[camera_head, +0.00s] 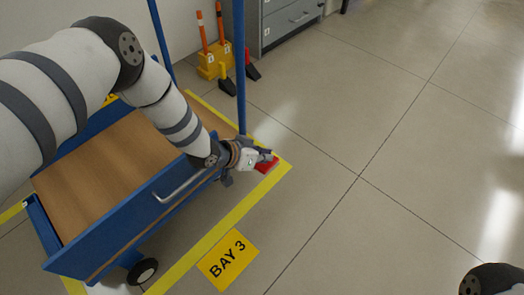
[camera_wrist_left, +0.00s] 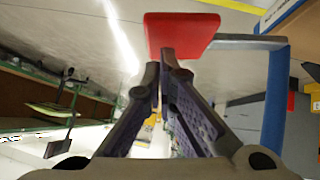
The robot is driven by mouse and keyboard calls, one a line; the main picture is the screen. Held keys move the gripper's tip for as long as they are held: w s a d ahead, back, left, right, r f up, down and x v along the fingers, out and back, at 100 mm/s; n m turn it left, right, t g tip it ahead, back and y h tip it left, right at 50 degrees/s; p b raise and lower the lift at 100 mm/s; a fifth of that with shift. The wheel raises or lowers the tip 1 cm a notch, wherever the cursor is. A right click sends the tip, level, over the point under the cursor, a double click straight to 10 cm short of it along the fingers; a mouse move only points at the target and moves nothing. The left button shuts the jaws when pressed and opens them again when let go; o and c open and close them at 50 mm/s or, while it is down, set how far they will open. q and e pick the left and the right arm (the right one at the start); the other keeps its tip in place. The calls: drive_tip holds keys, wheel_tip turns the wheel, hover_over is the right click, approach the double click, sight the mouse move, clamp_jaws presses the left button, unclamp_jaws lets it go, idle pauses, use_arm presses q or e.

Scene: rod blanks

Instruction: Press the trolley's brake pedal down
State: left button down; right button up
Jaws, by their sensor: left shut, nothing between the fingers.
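The trolley (camera_head: 125,232) is blue with a brown wooden deck and stands at the left of the head view. Its red brake pedal (camera_head: 267,165) sticks out at the trolley's near right corner, low over the floor. My left gripper (camera_head: 264,156) is shut and empty, right at the pedal. In the wrist view its fingertips (camera_wrist_left: 163,72) meet at the pedal's lower edge; I cannot tell whether they touch it. How far down the pedal is cannot be told.
Yellow floor tape (camera_head: 218,238) surrounds the trolley, with a BAY 3 sign (camera_head: 228,260) outside it. A yellow block (camera_head: 213,62) with orange posts, black wedges (camera_head: 226,88) and a grey cabinet (camera_head: 290,20) stand behind. The floor to the right is clear.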

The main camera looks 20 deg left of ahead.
sight(269, 167)
idle(0.4)
use_arm(q)
drive_tip(key=shift+d+f, duration=0.1)
drive_tip(key=shift+d, duration=0.1)
drive_tip(key=shift+s+d+f+p, duration=0.1)
drive_tip(key=shift+s+f+p, duration=0.05)
drive_tip(key=shift+f+p, duration=0.2)
drive_tip(key=shift+m+y, duration=0.3)
drive_tip(key=shift+y, duration=0.1)
drive_tip(key=shift+s+d+f+p, duration=0.1)
drive_tip(key=shift+d+f+p, duration=0.15)
drive_tip(key=shift+f+p, duration=0.1)
drive_tip(key=shift+s+d+f+m+t+y, duration=0.1)
drive_tip(key=shift+d+f+m+t+y, duration=0.15)
drive_tip(key=shift+f+y, duration=0.2)
drive_tip(key=shift+s+d+f+m+t+y, duration=0.15)
drive_tip(key=shift+f+m+y, duration=0.15)
drive_tip(key=shift+f, duration=0.25)
drive_tip(key=shift+w+f+y, duration=0.1)
drive_tip(key=shift+f+y, duration=0.15)
drive_tip(key=shift+f, duration=0.1)
drive_tip(key=shift+f+b, duration=0.6)
drive_tip(key=shift+f, duration=0.65)
drive_tip(key=shift+d, duration=0.1)
